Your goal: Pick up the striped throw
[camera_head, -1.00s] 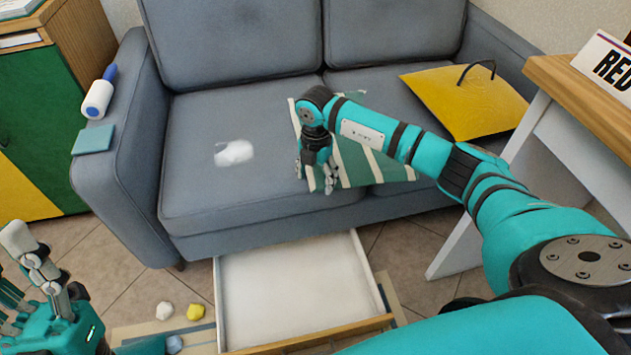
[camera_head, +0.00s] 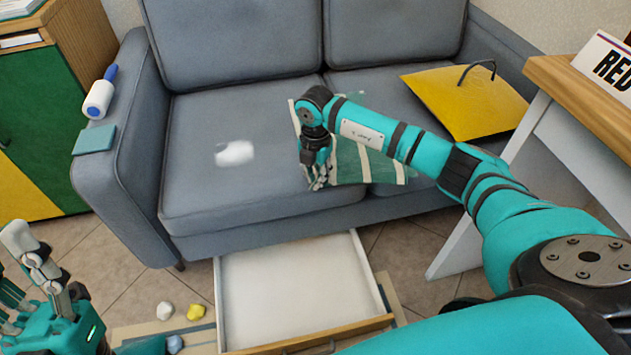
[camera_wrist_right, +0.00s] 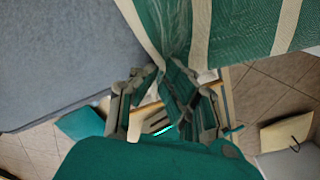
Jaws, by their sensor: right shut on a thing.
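My right gripper (camera_head: 318,182) points down at the throw's left front corner, by the seat's front edge. In the right wrist view the throw (camera_wrist_right: 238,28) runs down into a gathered fold between the fingers. My right gripper (camera_wrist_right: 172,82) is shut on that fold. My left gripper (camera_head: 15,265) is at the lower left, away from the throw, its fingers spread and partly cut off by the frame.
An open drawer (camera_head: 300,285) is in front. A white-legged table (camera_head: 575,105) stands right.

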